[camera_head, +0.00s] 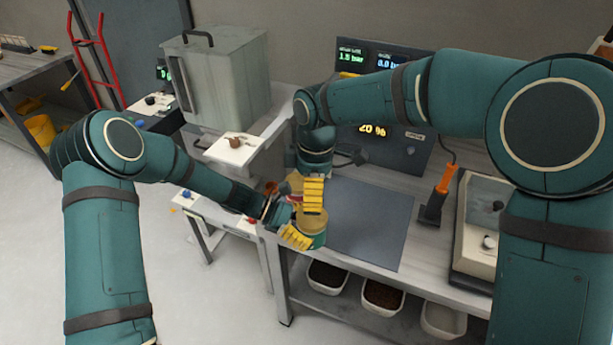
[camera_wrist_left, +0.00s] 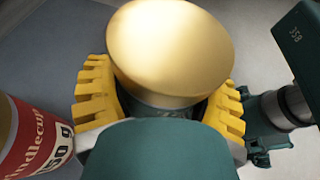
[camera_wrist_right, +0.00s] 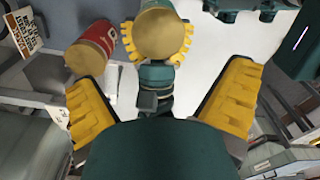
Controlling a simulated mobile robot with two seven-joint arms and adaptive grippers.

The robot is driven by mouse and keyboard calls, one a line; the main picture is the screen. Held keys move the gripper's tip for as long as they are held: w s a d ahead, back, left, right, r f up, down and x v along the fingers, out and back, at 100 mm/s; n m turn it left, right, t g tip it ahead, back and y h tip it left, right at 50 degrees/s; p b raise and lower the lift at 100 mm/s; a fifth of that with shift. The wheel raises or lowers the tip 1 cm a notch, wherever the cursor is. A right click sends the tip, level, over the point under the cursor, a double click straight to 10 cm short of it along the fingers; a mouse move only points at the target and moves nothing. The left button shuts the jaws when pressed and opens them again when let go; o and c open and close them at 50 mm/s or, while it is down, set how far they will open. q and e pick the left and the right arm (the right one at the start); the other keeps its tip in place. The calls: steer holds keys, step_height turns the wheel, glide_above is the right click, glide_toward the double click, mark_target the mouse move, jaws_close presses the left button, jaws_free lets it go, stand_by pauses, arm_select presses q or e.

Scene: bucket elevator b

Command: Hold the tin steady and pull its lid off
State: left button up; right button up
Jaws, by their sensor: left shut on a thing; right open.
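The tin (camera_head: 317,236) has a gold lid (camera_wrist_left: 170,50) and a dark green body. My left gripper (camera_head: 297,238) is shut around the tin's sides, and the lid stands clear above its yellow fingers in the left wrist view. In the right wrist view the lid (camera_wrist_right: 160,35) shows between the left fingers, and the lid looks seated. My right gripper (camera_head: 313,195) is open and empty, close above the tin in the head view. Its two yellow fingers (camera_wrist_right: 160,98) are spread wide, with the lid beyond them. Most of the tin's body is hidden.
A red labelled can (camera_wrist_left: 35,140) stands close beside the left gripper; it also shows in the right wrist view (camera_wrist_right: 90,48). A grey mat (camera_head: 370,225) lies on the bench. An orange-handled tool (camera_head: 445,180) is to its right. Bins (camera_head: 382,296) sit below.

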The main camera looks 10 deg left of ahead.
mark_target(307, 216)
steer(key=shift+n+h, duration=0.3)
steer(key=shift+n, duration=0.3)
steer(key=f, duration=0.6)
steer(key=a+f, duration=0.1)
steer(key=f, duration=0.1)
steer(key=shift+s+f, duration=0.1)
steer(key=shift+f, duration=0.3)
steer(key=c, duration=1.3)
steer(key=shift+r, duration=0.15)
steer(key=shift+r, duration=0.45)
jaws_close()
steer(key=shift+r, duration=0.4)
